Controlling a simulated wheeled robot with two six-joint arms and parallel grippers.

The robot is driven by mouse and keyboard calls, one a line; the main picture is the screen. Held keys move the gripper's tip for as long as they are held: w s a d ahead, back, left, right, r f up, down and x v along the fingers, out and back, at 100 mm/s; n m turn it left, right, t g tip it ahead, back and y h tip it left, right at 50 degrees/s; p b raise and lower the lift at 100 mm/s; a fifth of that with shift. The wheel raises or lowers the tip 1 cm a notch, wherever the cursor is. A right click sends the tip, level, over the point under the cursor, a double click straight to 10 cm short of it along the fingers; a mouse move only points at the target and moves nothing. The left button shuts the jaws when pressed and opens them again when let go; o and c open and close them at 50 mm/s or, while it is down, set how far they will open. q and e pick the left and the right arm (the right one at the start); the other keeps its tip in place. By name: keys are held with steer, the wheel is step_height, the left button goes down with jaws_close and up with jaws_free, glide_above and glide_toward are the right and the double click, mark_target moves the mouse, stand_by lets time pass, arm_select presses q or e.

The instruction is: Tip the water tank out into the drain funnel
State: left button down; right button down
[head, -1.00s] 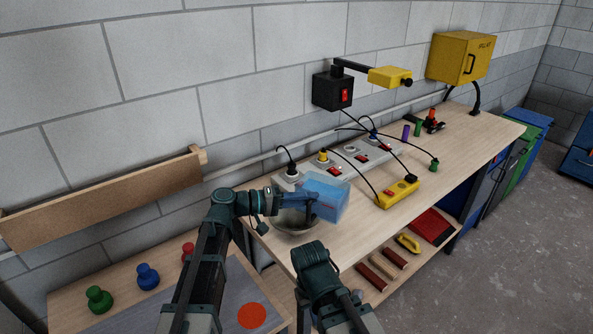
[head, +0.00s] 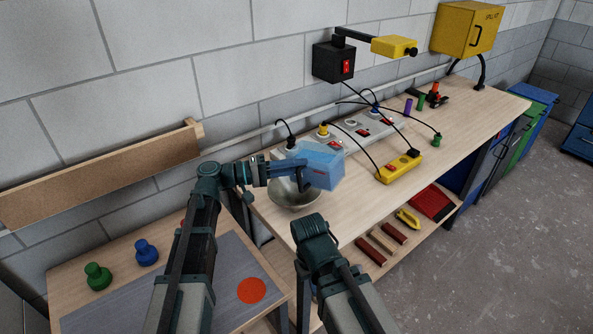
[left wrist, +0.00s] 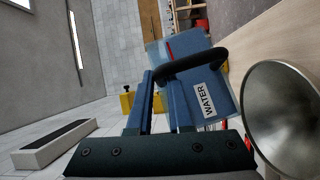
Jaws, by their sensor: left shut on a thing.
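The water tank (head: 326,167) is a translucent blue box with a dark handle and a WATER label, which shows in the left wrist view (left wrist: 205,97). My left gripper (head: 293,166) is shut on its handle from the left. The tank hangs in the air just above and right of the drain funnel (head: 287,200), slightly tilted. The funnel is a round grey metal bowl at the bench's near left end. In the left wrist view the funnel (left wrist: 285,115) is at the right, beside the tank. No pouring water is visible. My right arm shows low in the head view, but its gripper cannot be seen.
Grey socket strips (head: 372,132) with plugs and cables lie behind the tank. A yellow power strip (head: 400,167) lies to its right. A black switch box (head: 333,62) with a yellow-headed arm is on the wall. The bench (head: 350,205) is clear in front.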

arm_select(q)
steer(key=w+a+f+n+t+b, duration=0.1)
steer(key=n+t+b, duration=0.4)
steer(key=n+b, duration=0.1)
steer(key=a+f+n+t+h+b, duration=0.1)
steer(key=n+t+b, duration=0.4)
steer(key=n, duration=0.3)
steer(key=w+a+f+n+t+b, duration=0.1)
steer(key=a+n+t+b, duration=0.1)
steer(key=n+t+b, duration=0.3)
steer(key=shift+w+f+n+t+h+b, duration=0.1)
steer(key=shift+w+n+t+h+b, duration=0.05)
steer(key=shift+n+b, duration=0.45)
steer(key=shift+w+f+n+t+h+b, duration=0.1)
steer(key=shift+w+n+t+h+b, duration=0.05)
steer(key=shift+n+b, duration=0.4)
steer(key=shift+w+a+r+n+t+y, duration=0.1)
steer(key=shift+w+a+n+t+y, duration=0.15)
steer(key=shift+n+t+y, duration=1.05)
steer(key=shift+w+a+n+t+y, duration=0.2)
steer(key=shift+a+n+t+y, duration=0.35)
steer(key=shift+n+y, duration=1.3)
steer(key=shift+w+a+r+n+t+y, duration=0.15)
steer(key=shift+n+t+y, duration=0.9)
steer(key=shift+n, duration=1.05)
steer(key=shift+f, duration=0.1)
